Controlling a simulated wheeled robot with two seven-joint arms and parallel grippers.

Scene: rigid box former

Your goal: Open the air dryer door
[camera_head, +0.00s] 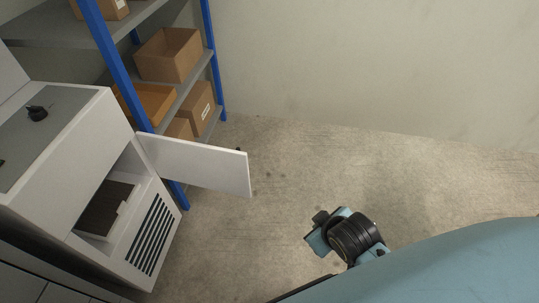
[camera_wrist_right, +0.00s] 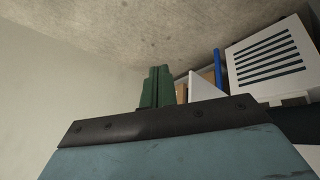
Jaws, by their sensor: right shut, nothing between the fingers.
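The white air dryer (camera_head: 58,185) stands at the left in the head view. Its door (camera_head: 198,165) is swung wide open and sticks out to the right of the opening. Inside the open compartment is a dark, slatted-looking item in a white frame (camera_head: 105,212). My right wrist (camera_head: 345,237) is over the floor, right of and apart from the door. In the right wrist view my green right fingers (camera_wrist_right: 156,86) are together and empty. The vented dryer front (camera_wrist_right: 270,60) and a white panel, likely the door (camera_wrist_right: 204,90), show beyond them. My left gripper is out of view.
A blue-post shelf rack (camera_head: 113,62) with cardboard boxes (camera_head: 169,55) stands behind the dryer, close to the door. A dark knob (camera_head: 37,113) sits on the dryer's grey top panel. The concrete floor (camera_head: 285,175) right of the door is clear up to the wall.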

